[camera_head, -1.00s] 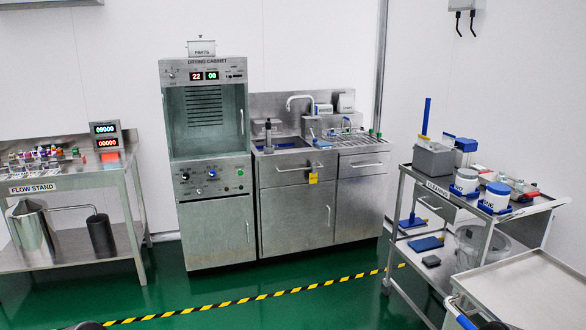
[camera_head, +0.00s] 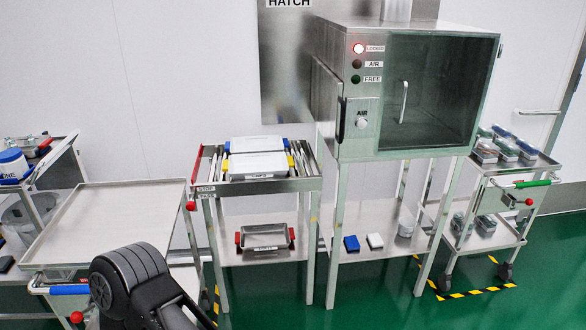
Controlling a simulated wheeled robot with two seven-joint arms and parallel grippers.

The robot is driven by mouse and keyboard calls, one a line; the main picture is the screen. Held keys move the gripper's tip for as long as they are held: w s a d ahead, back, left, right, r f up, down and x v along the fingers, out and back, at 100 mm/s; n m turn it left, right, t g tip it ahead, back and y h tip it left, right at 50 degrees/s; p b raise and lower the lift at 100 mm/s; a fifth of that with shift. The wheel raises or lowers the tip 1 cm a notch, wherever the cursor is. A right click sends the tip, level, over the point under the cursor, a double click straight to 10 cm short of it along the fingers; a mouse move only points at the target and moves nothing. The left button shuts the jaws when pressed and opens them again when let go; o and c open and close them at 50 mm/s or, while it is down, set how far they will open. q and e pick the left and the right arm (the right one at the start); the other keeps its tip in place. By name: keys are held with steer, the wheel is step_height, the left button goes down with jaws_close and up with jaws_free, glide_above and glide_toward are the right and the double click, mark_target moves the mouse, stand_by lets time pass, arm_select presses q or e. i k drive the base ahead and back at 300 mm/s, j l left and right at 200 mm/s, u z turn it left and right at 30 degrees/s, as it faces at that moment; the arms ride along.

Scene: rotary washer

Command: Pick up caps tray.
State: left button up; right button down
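No tray's label can be read clearly enough to say which one is the caps tray. Stacked trays with white tops (camera_head: 258,163) sit on the upper level of a steel stand, with blue and yellow parts at their edges and a small unreadable label in front. A metal tray with red handles (camera_head: 264,237) lies on the stand's lower shelf, also with a small label. A dark part of my arm rises at the lower left, in front of an empty steel cart. Neither gripper's fingers show, and no tray is held in view.
The empty steel cart top (camera_head: 108,222) is at the left. A steel cabinet (camera_head: 410,90) with a lit red lamp stands right of the tray stand. A cart with several containers (camera_head: 507,148) is at the far right. Green floor (camera_head: 380,285) is open in front.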

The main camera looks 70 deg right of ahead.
mark_target(260, 166)
steer(key=k+j+z, duration=0.1)
steer(key=z, duration=2)
steer(key=i+l, duration=0.2)
steer(key=l, duration=0.2)
steer(key=i+l, duration=0.15)
steer(key=l, duration=0.25)
steer(key=i+l, duration=0.2)
steer(key=l, duration=0.15)
steer(key=i+l, duration=0.2)
steer(key=l, duration=0.2)
steer(key=i+l, duration=0.2)
steer(key=l, duration=0.2)
steer(key=i+l, duration=0.15)
steer(key=l, duration=0.25)
steer(key=i+l, duration=0.2)
steer(key=l, duration=0.2)
steer(key=i+l, duration=0.2)
steer(key=l, duration=0.2)
